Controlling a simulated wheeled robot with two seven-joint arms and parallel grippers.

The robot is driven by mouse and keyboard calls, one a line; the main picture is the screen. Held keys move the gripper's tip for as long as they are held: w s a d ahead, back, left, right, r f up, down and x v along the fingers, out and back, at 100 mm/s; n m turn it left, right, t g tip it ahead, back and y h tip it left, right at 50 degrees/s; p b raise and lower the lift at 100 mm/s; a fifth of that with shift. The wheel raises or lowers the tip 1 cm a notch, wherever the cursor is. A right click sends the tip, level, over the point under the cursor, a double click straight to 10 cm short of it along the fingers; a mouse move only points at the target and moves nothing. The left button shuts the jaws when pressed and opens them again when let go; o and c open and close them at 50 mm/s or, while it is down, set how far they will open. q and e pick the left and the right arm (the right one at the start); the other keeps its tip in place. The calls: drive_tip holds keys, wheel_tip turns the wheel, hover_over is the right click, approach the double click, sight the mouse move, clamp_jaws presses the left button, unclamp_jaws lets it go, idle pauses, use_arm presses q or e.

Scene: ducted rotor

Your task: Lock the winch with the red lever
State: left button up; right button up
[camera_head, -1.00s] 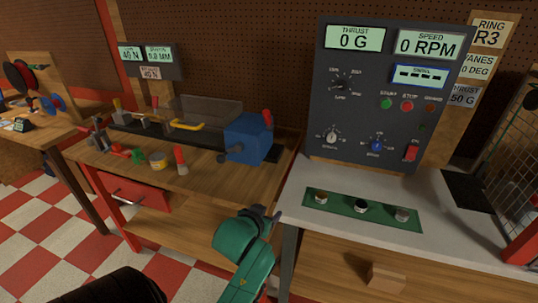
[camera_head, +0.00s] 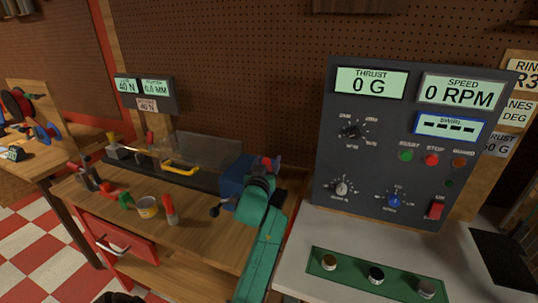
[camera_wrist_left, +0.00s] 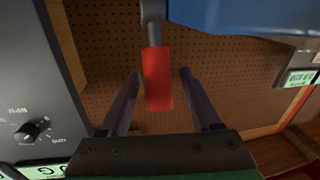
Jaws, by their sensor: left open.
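The blue winch box (camera_head: 231,180) stands at the right end of the wooden bench, partly hidden behind my left arm. It also shows at the top of the left wrist view (camera_wrist_left: 240,14). Its red lever (camera_wrist_left: 157,78) hangs on a grey shaft in that view, between the two fingers of my left gripper (camera_wrist_left: 160,76). The fingers are open, with a visible gap on each side of the lever. In the head view my left gripper (camera_head: 268,166) is at the top of the winch and hides most of the lever. My right gripper is not in view.
A clear cover with a yellow handle (camera_head: 181,170) lies left of the winch. A grey control panel (camera_head: 400,150) rises close on the right, above a white table (camera_head: 300,270).

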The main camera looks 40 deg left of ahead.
use_arm(q)
drive_tip(key=shift+w+a+r, duration=0.1)
drive_tip(key=shift+w+a, duration=0.2)
drive_tip(key=shift+w, duration=0.3)
drive_tip(key=shift+w+r, duration=0.1)
clamp_jaws()
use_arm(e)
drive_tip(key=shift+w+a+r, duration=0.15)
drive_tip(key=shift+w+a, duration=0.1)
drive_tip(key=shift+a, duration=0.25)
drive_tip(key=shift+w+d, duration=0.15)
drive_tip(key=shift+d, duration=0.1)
